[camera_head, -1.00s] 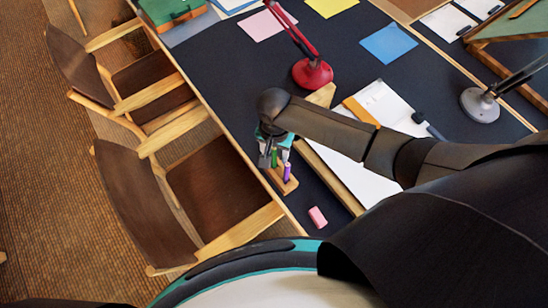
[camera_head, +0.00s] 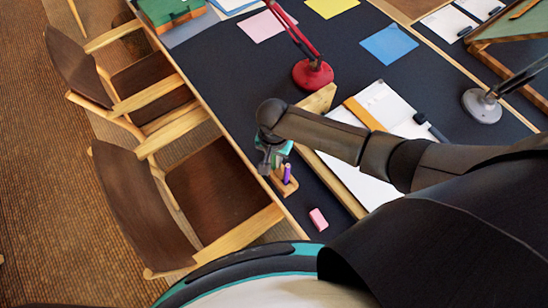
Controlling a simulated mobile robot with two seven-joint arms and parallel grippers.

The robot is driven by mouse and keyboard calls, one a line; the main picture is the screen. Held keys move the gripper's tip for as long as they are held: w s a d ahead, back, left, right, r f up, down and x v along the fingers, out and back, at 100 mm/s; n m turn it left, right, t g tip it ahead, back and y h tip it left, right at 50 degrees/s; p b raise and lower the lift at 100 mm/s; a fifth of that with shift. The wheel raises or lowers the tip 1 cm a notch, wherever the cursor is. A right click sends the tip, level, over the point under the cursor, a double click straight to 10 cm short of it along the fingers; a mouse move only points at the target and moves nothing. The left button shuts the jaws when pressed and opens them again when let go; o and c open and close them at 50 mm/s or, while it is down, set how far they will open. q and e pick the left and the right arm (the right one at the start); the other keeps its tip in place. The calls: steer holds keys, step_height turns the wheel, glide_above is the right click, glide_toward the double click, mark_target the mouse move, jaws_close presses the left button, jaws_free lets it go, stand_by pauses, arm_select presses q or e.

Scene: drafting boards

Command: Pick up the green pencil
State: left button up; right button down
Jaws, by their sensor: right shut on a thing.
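My right gripper (camera_head: 270,164) is at the table's left edge, just left of and above a small wooden holder (camera_head: 289,189). It is shut on the green pencil, which the gripper and wrist almost wholly hide. A purple pencil (camera_head: 287,174) stands upright in the holder, beside the gripper. My left gripper is not in view.
A pink eraser (camera_head: 318,219) lies below the holder. A drafting board with white paper (camera_head: 368,184) is to the right under my arm. A red lamp (camera_head: 312,74) stands behind. Chairs (camera_head: 215,190) line the table's left side.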

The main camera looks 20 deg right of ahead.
stand_by(0.7)
step_height(320, 180, up, 20)
steer(key=p, duration=0.5)
steer(key=c, duration=1.4)
jaws_free()
jaws_close()
